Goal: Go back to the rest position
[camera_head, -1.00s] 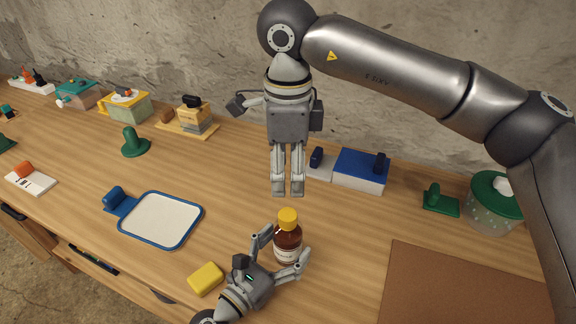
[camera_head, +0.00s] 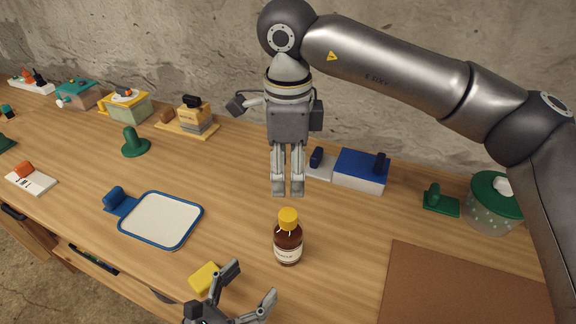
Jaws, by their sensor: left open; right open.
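My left gripper (camera_head: 250,288) is at the bottom of the head view. Its fingers are spread open and empty, below and to the left of the brown bottle and apart from it. My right gripper (camera_head: 288,189) hangs pointing down above the table, behind the bottle in the picture. Its two fingers are close together with a narrow gap, and nothing shows between them. The brown bottle (camera_head: 288,243) with a yellow cap and pale label stands upright on the wooden table (camera_head: 335,235).
A yellow block (camera_head: 203,277) lies partly hidden by my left gripper. A blue-rimmed white tray (camera_head: 161,220) lies to the left. A brown mat (camera_head: 460,290) is at right. A blue-topped box (camera_head: 360,171) and a green-lidded jar (camera_head: 492,205) stand near the wall.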

